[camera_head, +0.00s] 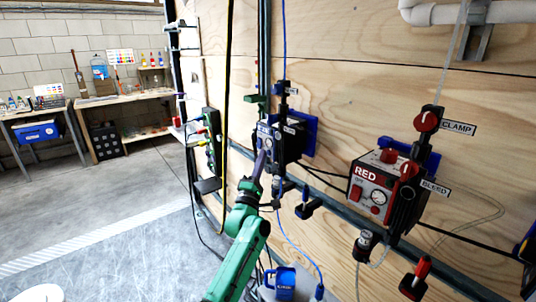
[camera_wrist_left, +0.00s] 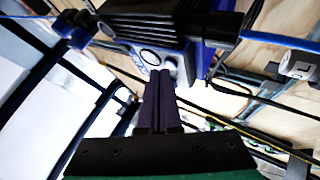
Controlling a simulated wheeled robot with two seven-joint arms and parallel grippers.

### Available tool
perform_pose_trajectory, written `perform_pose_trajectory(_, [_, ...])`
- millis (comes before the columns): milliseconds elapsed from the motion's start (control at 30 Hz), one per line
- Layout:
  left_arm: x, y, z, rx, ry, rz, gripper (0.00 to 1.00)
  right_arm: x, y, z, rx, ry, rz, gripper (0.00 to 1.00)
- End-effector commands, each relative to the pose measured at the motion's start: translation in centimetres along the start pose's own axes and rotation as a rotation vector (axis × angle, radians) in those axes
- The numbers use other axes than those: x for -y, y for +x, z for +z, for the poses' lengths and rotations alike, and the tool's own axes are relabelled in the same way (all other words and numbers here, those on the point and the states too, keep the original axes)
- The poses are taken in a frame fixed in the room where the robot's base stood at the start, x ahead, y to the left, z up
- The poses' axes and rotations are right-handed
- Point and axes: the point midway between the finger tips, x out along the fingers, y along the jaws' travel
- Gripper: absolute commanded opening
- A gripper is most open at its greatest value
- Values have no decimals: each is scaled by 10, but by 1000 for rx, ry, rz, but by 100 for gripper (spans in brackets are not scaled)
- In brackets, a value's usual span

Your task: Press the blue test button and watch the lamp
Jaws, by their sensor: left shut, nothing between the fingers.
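The blue-fronted unit (camera_head: 290,141) is a dark box on the plywood wall, left of the RED unit. I cannot make out the blue test button or the lamp behind the fingers.
The RED unit (camera_head: 377,188) hangs to the right, with red knobs and CLAMP (camera_head: 458,128) and BLEED (camera_head: 435,187) labels. A blue jug (camera_head: 285,284) stands low beside my arm. Hoses cross the wall. Open floor (camera_head: 110,235) lies left; workbenches stand behind.

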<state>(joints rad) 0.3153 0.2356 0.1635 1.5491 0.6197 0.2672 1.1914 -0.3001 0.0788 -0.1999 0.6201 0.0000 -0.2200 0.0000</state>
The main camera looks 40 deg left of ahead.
Motion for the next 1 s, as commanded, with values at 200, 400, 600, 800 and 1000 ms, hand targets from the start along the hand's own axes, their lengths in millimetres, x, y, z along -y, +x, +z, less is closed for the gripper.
perform_pose_trajectory(200, [2, 2, 1, 0, 0, 0, 0, 0, 2, 0, 0, 0, 0, 50])
perform_pose_trajectory(400, [3, 3, 3, 0, 0, 0, 0, 0, 3, 0, 0, 0, 0, 50])
perform_pose_trajectory(600, [4, 5, 4, 0, -1, 0, 0, 0, 4, 0, 0, 0, 0, 50])
perform_pose_trajectory(800, [4, 6, 4, 0, -1, 0, 0, 0, 4, 0, 0, 0, 0, 50])
perform_pose_trajectory(1000, [2, 4, 3, 1, 0, -1, 0, 0, 2, 0, 0, 0, 0, 50])
